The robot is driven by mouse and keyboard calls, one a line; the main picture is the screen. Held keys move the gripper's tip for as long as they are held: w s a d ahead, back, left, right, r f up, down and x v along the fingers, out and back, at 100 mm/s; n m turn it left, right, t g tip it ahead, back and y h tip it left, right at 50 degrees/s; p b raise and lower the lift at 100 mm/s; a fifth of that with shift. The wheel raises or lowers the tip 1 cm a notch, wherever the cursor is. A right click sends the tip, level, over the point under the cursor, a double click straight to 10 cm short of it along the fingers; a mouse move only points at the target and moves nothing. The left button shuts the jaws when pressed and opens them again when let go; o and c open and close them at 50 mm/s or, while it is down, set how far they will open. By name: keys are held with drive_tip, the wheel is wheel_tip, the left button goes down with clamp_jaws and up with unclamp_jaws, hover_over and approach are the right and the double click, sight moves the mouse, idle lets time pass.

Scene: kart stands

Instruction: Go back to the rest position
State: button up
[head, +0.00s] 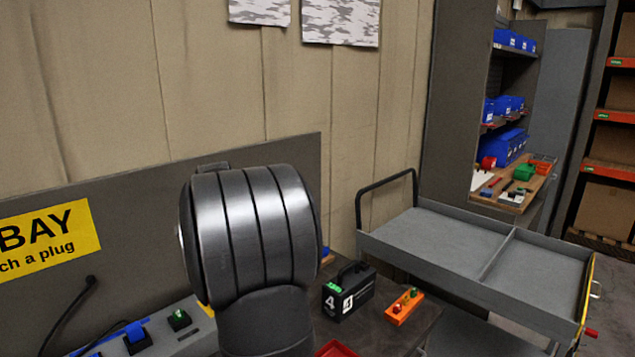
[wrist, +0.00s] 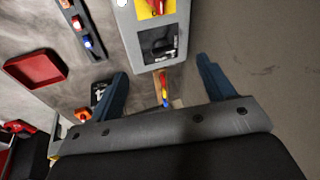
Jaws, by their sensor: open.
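My gripper (wrist: 166,88) shows in the wrist view with its two blue fingers spread wide apart. Nothing is held between them. A narrow strip of coloured items shows beyond the gap, apart from the fingers. A grey unit (wrist: 127,40) with a dark socket and a yellow panel lies beyond the fingers at the top. In the head view my arm fills the middle and the gripper itself is not visible. Part of the bench behind my arm is hidden.
In the head view, a black numbered case (head: 347,293) and an orange block (head: 404,306) stand on the bench right of my arm. A grey cart (head: 430,240) stands farther right, its top bare. A red tray (wrist: 36,70) shows in the wrist view.

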drive_tip(key=w+d+f+m, duration=0.2)
drive_tip(key=w+d+f, duration=0.1)
drive_tip(key=w+f, duration=0.4)
drive_tip(key=s+a+v, duration=0.1)
drive_tip(key=v, duration=0.8)
drive_tip(key=s+d+f+m+t+y, duration=0.1)
drive_tip(key=d+f+m+y, duration=0.3)
drive_tip(key=m, duration=0.8)
drive_tip(key=shift+s+d+y, duration=0.3)
drive_tip(key=shift+s+d, duration=0.25)
drive_tip(key=shift+d, duration=0.45)
